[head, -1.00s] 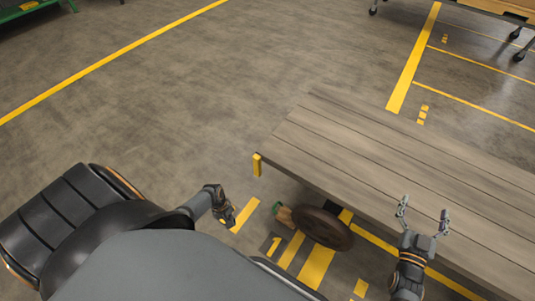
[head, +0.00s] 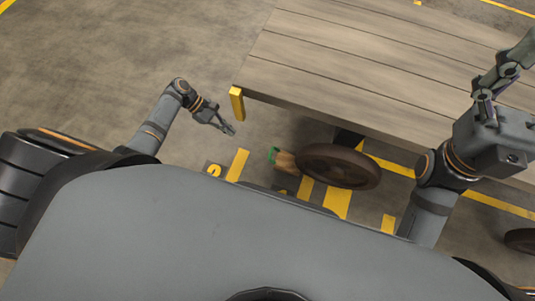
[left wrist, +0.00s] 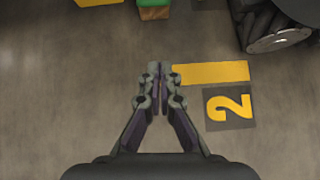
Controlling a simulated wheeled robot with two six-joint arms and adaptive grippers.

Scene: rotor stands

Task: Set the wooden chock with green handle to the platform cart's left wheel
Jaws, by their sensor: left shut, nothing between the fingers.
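The wooden chock (head: 287,163) with its green handle (head: 273,155) lies on the floor just left of the platform cart's brown left wheel (head: 338,166). I cannot tell whether chock and wheel touch. Part of the chock shows at the top edge of the left wrist view (left wrist: 153,11). My left gripper (head: 229,129) is shut and empty, left of the chock and apart from it. Its fingertips also show in the left wrist view (left wrist: 160,72). My right gripper (head: 504,82) is above the cart deck at the right, fingers spread, with nothing seen between them.
The cart's plank deck (head: 345,55) overhangs the wheel, with a yellow corner post (head: 237,103) near my left gripper. Yellow floor strips (head: 237,165) and a number 2 marking (left wrist: 230,107) lie below. The floor to the left is clear.

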